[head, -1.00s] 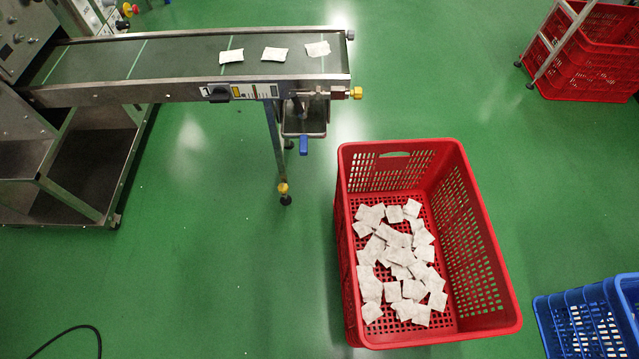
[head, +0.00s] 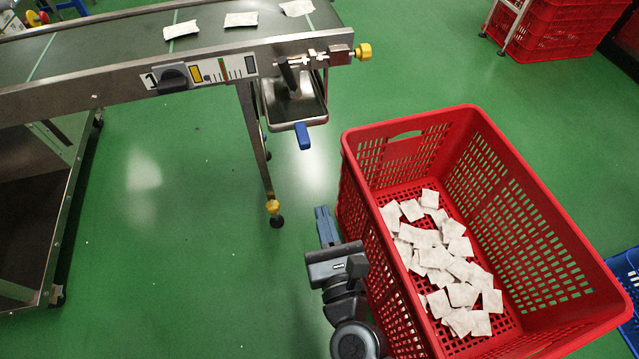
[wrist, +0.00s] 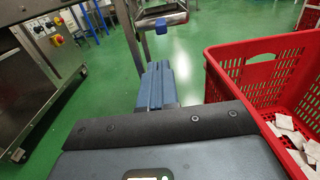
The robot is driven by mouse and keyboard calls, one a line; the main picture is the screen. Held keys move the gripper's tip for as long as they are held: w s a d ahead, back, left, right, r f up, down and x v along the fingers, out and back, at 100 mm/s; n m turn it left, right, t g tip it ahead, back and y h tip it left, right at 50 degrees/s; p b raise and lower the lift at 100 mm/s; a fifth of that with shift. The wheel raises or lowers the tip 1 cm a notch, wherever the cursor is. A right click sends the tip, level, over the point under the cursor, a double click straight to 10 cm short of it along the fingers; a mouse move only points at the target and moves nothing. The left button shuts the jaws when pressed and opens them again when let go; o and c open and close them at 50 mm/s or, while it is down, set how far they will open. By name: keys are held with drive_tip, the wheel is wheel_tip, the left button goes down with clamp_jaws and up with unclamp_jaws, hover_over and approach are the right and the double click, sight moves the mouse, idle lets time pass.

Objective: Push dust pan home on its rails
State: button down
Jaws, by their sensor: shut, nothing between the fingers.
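The dust pan (head: 296,107) is a small metal tray with a blue handle tab (head: 303,136). It hangs under the right end of the conveyor (head: 150,92) and sticks out toward me. How far it sits on its rails I cannot tell. In the wrist view the dust pan (wrist: 160,18) shows at the top, with its blue tab (wrist: 161,26) facing me. My gripper (head: 322,212) is shut and empty, below and nearer than the pan, just left of the red crate. Its blue-grey fingers also show together in the wrist view (wrist: 158,68). They are apart from the pan.
The red crate (head: 395,262) with many white teabags stands close on my gripper's right. A conveyor leg with a yellow collar (head: 272,207) stands at left. A blue crate (head: 628,268) is at the right edge. Green floor lies open left of my gripper.

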approach(300, 136)
drive_tip(key=w, duration=0.1)
drive_tip(key=w+f, duration=0.1)
drive_tip(key=w, duration=0.1)
drive_tip(key=w+a, duration=0.1)
drive_tip(key=shift+w+f+b, duration=0.2)
drive_tip(key=shift+f+b, duration=0.1)
drive_tip(key=shift+b, duration=0.1)
drive_tip(key=b+x, duration=0.2)
drive_tip(key=x, duration=0.5)
drive_tip(key=shift+w, duration=0.2)
drive_tip(key=shift+s, duration=0.1)
